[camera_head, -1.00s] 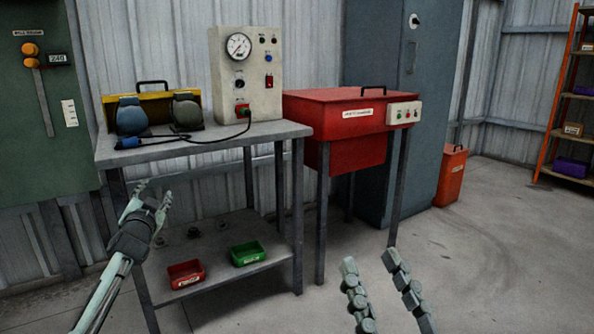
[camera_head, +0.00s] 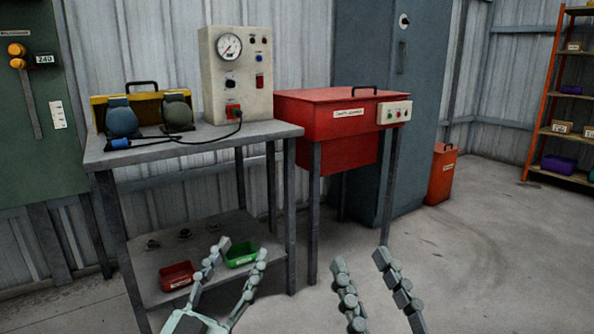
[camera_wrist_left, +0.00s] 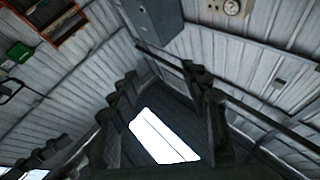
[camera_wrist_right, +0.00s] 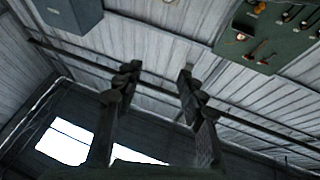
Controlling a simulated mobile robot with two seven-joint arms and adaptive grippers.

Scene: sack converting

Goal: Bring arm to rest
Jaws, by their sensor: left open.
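My left gripper (camera_head: 241,250) is low in the head view, in front of the workbench's lower shelf, with its fingers spread and nothing between them. In the left wrist view its fingers (camera_wrist_left: 165,85) stand apart against the walls and roof. My right gripper (camera_head: 362,258) is at the bottom of the head view, right of the left one, over bare floor. Its fingers are apart and empty, and the right wrist view (camera_wrist_right: 157,72) shows the same gap.
A grey workbench (camera_head: 210,138) holds a gauge box (camera_head: 240,85) and a yellow case (camera_head: 95,110). Red (camera_head: 177,276) and green (camera_head: 241,255) trays sit on its lower shelf. A red cabinet (camera_head: 330,130) stands beside it. The floor (camera_head: 470,260) at right is clear.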

